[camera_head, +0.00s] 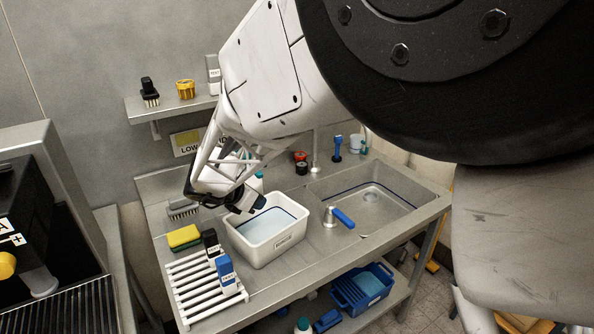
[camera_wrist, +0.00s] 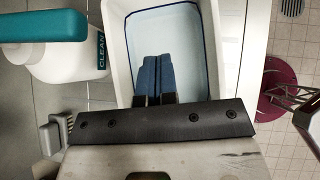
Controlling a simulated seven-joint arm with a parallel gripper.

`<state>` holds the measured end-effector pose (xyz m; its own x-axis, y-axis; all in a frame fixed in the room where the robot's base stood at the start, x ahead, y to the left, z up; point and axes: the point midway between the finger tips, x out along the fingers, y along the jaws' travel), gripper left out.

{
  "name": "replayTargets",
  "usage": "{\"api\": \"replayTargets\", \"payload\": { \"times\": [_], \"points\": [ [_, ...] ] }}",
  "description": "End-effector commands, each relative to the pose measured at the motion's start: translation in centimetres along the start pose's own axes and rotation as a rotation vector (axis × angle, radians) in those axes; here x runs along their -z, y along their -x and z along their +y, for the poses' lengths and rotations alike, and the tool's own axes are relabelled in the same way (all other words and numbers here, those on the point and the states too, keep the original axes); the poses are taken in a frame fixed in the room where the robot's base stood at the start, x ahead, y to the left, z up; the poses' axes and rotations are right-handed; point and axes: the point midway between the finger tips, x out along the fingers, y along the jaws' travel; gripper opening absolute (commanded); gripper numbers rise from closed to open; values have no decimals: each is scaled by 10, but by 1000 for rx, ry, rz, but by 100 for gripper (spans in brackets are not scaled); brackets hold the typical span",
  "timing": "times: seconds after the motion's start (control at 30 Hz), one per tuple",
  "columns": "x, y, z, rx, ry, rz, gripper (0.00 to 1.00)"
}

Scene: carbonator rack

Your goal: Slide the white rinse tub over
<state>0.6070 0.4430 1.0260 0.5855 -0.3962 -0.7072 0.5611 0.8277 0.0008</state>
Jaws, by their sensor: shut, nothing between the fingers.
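The white rinse tub (camera_head: 270,247) is a rectangular open tub with a dark blue line inside its rim and pale bluish water in it. It stands on the steel counter, left of the sink basin. In the wrist view the tub (camera_wrist: 118,62) lies under my gripper. My gripper (camera_head: 250,207) is over the tub's back left part in the head view. In the wrist view its two dark blue fingers (camera_wrist: 154,65) are together, with nothing between them, over the tub's interior. I cannot tell whether the fingertips touch the tub or the water.
A blue-handled tap (camera_head: 341,216) and the sink basin (camera_head: 372,198) are to the right. A white teal-capped bottle (camera_wrist: 80,70) is close by.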

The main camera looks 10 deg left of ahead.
Motion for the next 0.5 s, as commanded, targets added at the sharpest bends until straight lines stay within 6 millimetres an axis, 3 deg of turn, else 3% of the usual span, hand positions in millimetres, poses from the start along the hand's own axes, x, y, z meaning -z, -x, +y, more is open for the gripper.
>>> {"api": "replayTargets", "payload": {
  "times": [0.5],
  "points": [
    [0, -78, 0, 2, 2, 0, 0]
  ]
}}
